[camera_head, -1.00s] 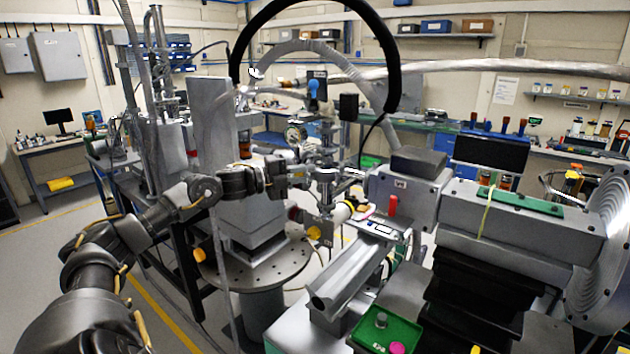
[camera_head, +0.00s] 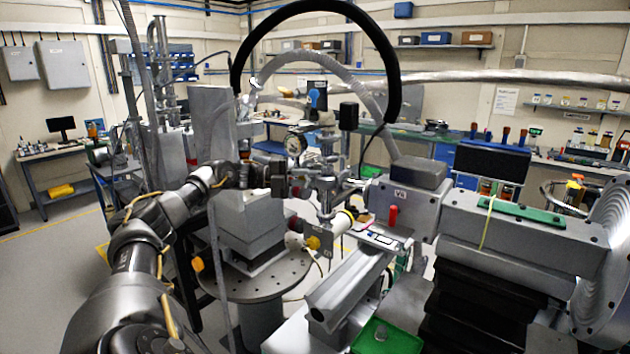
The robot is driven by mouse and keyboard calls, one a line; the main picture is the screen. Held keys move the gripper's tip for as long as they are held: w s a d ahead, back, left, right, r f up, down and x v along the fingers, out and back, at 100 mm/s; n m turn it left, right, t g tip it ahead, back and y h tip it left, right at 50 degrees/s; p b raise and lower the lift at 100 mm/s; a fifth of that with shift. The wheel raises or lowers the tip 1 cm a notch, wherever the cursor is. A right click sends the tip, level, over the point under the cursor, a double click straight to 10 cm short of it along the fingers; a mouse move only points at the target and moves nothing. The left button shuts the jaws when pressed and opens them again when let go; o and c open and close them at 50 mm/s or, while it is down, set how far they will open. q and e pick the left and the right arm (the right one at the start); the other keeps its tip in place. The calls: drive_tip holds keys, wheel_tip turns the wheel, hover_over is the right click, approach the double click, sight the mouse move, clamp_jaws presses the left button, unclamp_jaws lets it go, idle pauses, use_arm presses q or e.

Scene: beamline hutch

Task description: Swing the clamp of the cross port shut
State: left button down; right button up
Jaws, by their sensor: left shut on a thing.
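The metal cross port (camera_head: 326,190) stands in the middle of the view, above the rail, with a dial gauge (camera_head: 295,143) behind it to the upper left. My left gripper (camera_head: 283,177) comes in from the left and is shut at the left side of the cross, on what looks like the clamp. The clamp is small and mostly hidden by the fingers, so I cannot tell how far it stands open. My right gripper is not in view.
A grey box with a red switch (camera_head: 392,216) stands just right of the cross. A grey rail (camera_head: 345,289) and a green tray (camera_head: 388,338) lie below right. A round perforated table (camera_head: 262,285) is below the arm. A thick black hose (camera_head: 388,62) arches overhead.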

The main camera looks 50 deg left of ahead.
use_arm(q)
drive_tip(key=c, duration=1.7)
unclamp_jaws()
drive_tip(key=shift+r, duration=0.1)
drive_tip(key=shift+c, duration=0.2)
drive_tip(key=o, duration=0.3)
drive_tip(key=shift+w, duration=0.3)
drive_tip(key=shift+o, duration=0.2)
drive_tip(key=shift+s, duration=0.15)
drive_tip(key=shift+s+a+f+b, duration=0.25)
drive_tip(key=shift+b, duration=0.1)
drive_tip(key=b+v, duration=0.4)
drive_tip(key=v, duration=0.6)
drive_tip(key=shift+r, duration=0.15)
